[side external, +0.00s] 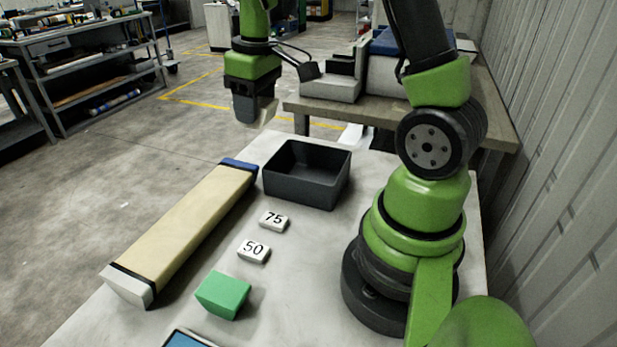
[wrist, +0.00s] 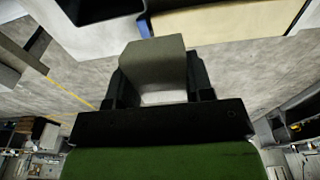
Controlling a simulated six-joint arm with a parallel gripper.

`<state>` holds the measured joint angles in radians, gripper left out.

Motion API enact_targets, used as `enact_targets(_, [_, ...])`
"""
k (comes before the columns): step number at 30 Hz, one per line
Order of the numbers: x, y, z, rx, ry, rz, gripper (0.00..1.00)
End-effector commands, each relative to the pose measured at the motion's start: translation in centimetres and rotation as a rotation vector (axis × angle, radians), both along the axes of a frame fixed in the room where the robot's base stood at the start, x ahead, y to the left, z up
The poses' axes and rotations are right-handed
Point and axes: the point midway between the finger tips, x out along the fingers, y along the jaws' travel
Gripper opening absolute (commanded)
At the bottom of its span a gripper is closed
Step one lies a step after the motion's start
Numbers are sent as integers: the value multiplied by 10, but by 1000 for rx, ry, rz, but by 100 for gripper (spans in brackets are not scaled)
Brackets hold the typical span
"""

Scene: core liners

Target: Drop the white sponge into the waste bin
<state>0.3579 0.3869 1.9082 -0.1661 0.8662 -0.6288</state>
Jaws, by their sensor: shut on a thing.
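My gripper (side external: 253,103) is raised near the far end of the white table, up and to the left of the waste bin in the side view. It is shut on the white sponge (side external: 267,116), whose pale lower part sticks out below the fingers. In the wrist view the sponge (wrist: 156,60) looks grey in shadow, between the two dark fingers of the gripper (wrist: 156,82). The waste bin, an open dark grey box (side external: 292,189), stands on the table and looks empty. Part of a dark box, seemingly this bin, shows at the top of the wrist view (wrist: 101,9).
A long tan core liner (side external: 190,220) with a blue end and a white end lies along the table's left side. Labelled blocks 75 (side external: 273,221) and 50 (side external: 253,250), a green block (side external: 223,295) and a blue-faced item (side external: 187,339) lie nearer. A bench (side external: 490,105) stands behind.

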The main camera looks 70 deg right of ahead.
Motion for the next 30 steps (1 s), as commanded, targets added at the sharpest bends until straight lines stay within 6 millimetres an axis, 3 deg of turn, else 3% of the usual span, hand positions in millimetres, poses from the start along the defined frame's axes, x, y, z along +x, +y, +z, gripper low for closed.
enact_targets(1, [-8,-21,-4,2,3,-16,26])
enact_targets(3, [-19,-46,-9,3,1,-16,26])
enact_targets(10, [-53,-97,-19,0,-6,-10,26])
enact_targets(17, [-63,-109,-29,0,-7,-1,26])
enact_targets(30, [-62,-109,-75,-1,-8,-1,26])
